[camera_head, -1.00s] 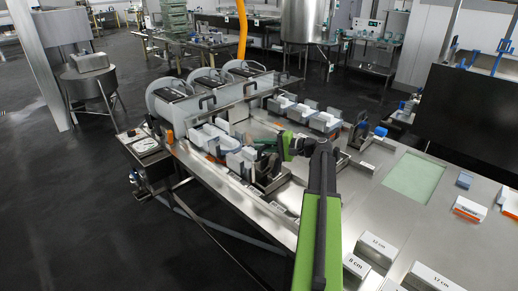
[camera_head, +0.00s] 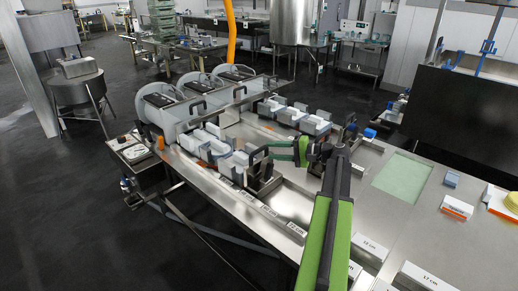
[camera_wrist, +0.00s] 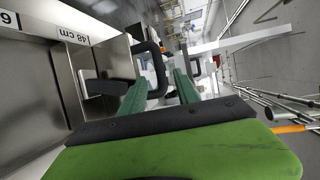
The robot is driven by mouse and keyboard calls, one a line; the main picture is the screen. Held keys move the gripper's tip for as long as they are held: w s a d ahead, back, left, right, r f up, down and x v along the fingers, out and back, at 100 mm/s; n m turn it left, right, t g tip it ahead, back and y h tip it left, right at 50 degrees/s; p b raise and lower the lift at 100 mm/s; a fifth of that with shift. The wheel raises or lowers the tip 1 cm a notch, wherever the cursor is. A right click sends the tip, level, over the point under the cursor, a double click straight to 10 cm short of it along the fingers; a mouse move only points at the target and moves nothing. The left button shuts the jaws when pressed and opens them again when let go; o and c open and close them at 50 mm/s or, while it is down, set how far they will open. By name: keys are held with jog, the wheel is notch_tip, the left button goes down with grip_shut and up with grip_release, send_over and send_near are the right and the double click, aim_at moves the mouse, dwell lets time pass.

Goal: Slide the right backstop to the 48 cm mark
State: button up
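A metal backstop (camera_head: 264,179) with a black loop handle (camera_head: 256,155) stands in the near lane, just right of pale blocks in the head view. In the wrist view the black handle (camera_wrist: 163,70) rises at the fingertips, beside a metal plate (camera_wrist: 112,62). A "48 cm" label (camera_wrist: 73,36) shows left of it on the metal edge. My gripper (camera_head: 272,149) has its green fingers pointing at the handle. In the wrist view my gripper (camera_wrist: 159,78) is open, with the handle's bar between or just beyond the fingertips. I cannot tell whether they touch it.
White blocks (camera_head: 206,143) sit in the near lane by the presses (camera_head: 164,97). A second backstop (camera_head: 346,134) stands in the far lane by a blue knob (camera_head: 370,132). A green mat (camera_head: 402,177) and labelled blocks (camera_head: 369,248) lie on the right. The lane right of the near backstop looks clear.

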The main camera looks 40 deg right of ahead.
jog(key=p+v, duration=0.1)
jog(key=v, duration=0.7)
jog(key=shift+s, duration=0.2)
